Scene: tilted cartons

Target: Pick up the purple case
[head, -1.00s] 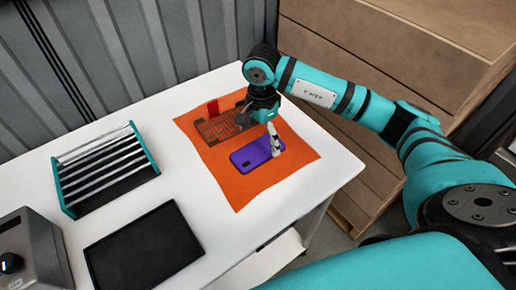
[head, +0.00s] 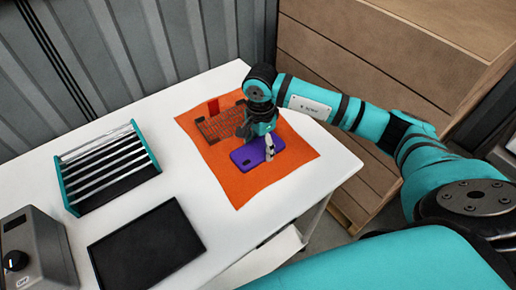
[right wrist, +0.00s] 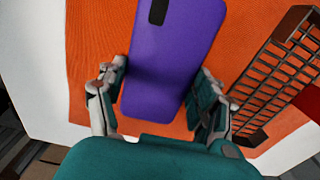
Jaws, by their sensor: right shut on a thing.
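The purple case (head: 250,153) lies flat on the orange mat (head: 245,195). It has a dark camera cutout at its left end. My right gripper (head: 268,146) is down at the case's right end, and its fingers hide part of it. In the right wrist view the purple case (right wrist: 170,65) lies between the two fingers of my right gripper (right wrist: 162,92). The gripper is shut on the case; the left finger is close to its edge and the right finger overlaps its other edge. My left gripper is not in view.
A teal-ended rack (head: 105,168), a black tray (head: 147,248) and a grey device (head: 38,255) stand on the white table to the left.

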